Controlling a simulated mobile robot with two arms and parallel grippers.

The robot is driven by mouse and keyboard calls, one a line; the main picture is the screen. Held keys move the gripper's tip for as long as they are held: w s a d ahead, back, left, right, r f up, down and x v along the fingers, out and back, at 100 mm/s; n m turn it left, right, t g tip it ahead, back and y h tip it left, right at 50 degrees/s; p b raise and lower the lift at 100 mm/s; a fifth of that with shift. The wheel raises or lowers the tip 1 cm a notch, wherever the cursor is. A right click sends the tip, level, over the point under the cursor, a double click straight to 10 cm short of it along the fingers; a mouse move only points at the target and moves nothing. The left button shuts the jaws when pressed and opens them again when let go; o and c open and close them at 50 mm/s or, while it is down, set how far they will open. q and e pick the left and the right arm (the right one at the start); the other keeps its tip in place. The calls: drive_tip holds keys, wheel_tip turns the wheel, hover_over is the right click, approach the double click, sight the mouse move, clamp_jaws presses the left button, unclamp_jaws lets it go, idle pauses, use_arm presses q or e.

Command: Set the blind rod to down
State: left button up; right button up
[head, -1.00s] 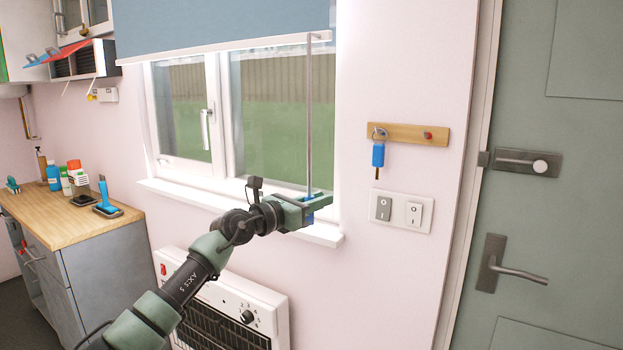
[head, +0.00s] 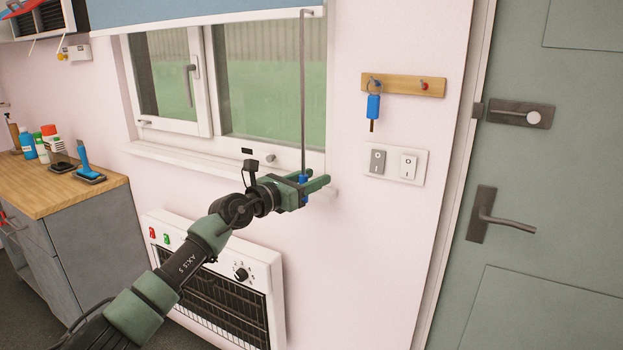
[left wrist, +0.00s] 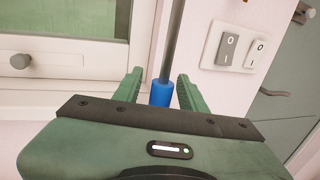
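The blind rod (head: 303,90) hangs straight down from the bottom edge of the blue window blind (head: 200,8) and ends in a blue handle (head: 303,180). My left gripper (head: 318,180) is level with the handle, just below the window sill. In the left wrist view the blue handle (left wrist: 162,93) stands between the two fingers of my left gripper (left wrist: 160,82), with a narrow gap on each side. The gripper looks open around the handle. The handle's lower end is hidden behind the gripper body. My right gripper is not in view.
A white heater (head: 220,290) is on the wall below my left arm. Light switches (head: 393,163) and a key rack (head: 403,85) are right of the rod, then a green door (head: 540,180). A wooden-topped counter (head: 60,185) stands at left.

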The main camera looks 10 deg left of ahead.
use_arm(q)
drive_tip(key=shift+a, duration=0.1)
drive_tip(key=v, duration=0.7)
drive_tip(key=shift+s, duration=0.35)
drive_tip(key=shift+a+r, duration=0.1)
drive_tip(key=shift+a, duration=0.05)
